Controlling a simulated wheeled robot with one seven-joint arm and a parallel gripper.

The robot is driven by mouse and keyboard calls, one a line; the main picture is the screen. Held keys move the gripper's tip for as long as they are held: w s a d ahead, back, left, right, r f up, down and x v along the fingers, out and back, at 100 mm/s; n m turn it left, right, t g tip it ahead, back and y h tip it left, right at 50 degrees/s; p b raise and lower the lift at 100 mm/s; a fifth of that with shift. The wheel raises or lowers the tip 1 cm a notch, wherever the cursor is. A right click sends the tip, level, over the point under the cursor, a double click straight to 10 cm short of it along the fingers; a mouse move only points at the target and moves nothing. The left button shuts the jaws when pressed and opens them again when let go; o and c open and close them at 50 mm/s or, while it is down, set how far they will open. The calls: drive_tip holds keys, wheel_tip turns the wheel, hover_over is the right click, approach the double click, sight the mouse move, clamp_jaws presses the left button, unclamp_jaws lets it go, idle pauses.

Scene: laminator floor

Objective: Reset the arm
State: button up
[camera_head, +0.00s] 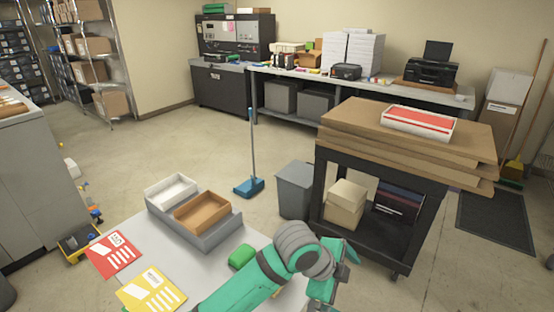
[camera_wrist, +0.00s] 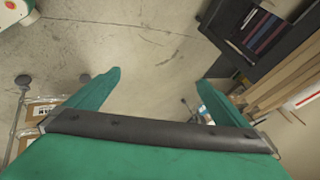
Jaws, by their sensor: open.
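My green and grey arm reaches over the near table from the bottom of the head view. My gripper (camera_head: 328,285) is at the table's right side, in front of the black cart. In the wrist view my gripper (camera_wrist: 155,85) shows two green fingers spread wide apart. Nothing is between them, only bare floor beyond.
The black cart (camera_head: 385,245) with cardboard stands close right. A grey bin (camera_head: 295,190) is beside it.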

drive_tip(key=w+d+r+n+t+h, duration=0.2)
drive_tip(key=d+r+n+t+h, duration=0.6)
drive_tip(key=d, duration=0.3)
drive_tip(key=s+a+f+n+t+y, duration=0.3)
drive_tip(key=s+a+f+n+y, duration=0.3)
drive_tip(key=a+f+n, duration=0.25)
drive_tip(key=s+a+f+n+t+y, duration=0.3)
drive_tip(key=s+a+f+n+y, duration=0.3)
drive_tip(key=f+n, duration=0.35)
drive_tip(key=s+a+f+y, duration=0.1)
drive_tip(key=s+a, duration=0.3)
drive_tip(key=s, duration=0.3)
drive_tip(key=s+a+f+m, duration=0.1)
drive_tip(key=s+a, duration=0.4)
drive_tip(key=s, duration=0.3)
drive_tip(key=s+a+f+m+g+y, duration=0.1)
drive_tip(key=s+a, duration=0.3)
drive_tip(key=s, duration=0.3)
drive_tip(key=shift+s+a+f+y, duration=0.25)
drive_tip(key=shift+s+a+y, duration=0.05)
